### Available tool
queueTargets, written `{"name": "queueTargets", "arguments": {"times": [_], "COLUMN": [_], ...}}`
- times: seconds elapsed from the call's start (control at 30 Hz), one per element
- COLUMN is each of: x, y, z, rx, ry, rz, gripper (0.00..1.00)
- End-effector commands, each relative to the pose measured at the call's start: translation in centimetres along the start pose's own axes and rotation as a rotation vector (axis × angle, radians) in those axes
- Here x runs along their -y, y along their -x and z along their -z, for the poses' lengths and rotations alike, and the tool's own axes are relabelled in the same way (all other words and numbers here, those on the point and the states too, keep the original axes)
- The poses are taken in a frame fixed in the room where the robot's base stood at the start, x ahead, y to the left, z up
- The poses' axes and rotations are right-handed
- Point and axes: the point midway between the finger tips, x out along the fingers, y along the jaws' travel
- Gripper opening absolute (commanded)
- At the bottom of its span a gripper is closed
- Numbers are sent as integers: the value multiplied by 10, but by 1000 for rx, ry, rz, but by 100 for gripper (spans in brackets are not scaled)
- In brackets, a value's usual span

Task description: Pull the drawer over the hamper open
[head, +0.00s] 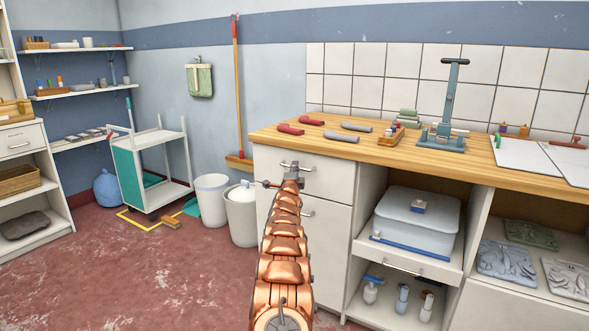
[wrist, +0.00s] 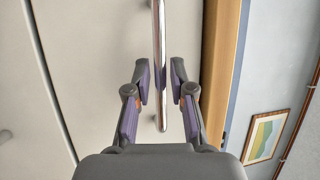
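The drawer (head: 325,170) is a pale front just under the wooden worktop, at the left end of the counter, and it looks shut and flush. Below it is a taller pale front (head: 330,235) with its own bar handle; I cannot see a hamper inside. The drawer's metal bar handle (head: 300,165) is partly behind my gripper (head: 290,183). In the wrist view the handle (wrist: 159,40) runs upright in the picture between the two fingers of my gripper (wrist: 166,84). The fingers are open, with a gap showing on each side of the bar.
The wooden worktop (head: 340,150) above holds red and grey rolled pieces and a blue-grey press stand (head: 446,110). Open shelves with a lidded tub (head: 415,215) are at the right. Two white bins (head: 242,215) stand left of the counter. The floor in front is clear.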

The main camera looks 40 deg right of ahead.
Motion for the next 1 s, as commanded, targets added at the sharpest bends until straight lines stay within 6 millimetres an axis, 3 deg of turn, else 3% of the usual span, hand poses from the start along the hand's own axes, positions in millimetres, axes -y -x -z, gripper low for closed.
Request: {"name": "queueTargets", "arguments": {"times": [0.7, 0.9, 1.0], "x": [0, 0, 0], "y": [-10, -10, -10], "z": [-4, -4, -4], "rx": [8, 8, 8], "ry": [-3, -3, -3], "rz": [-1, -1, -1], "gripper": [23, 2, 0]}}
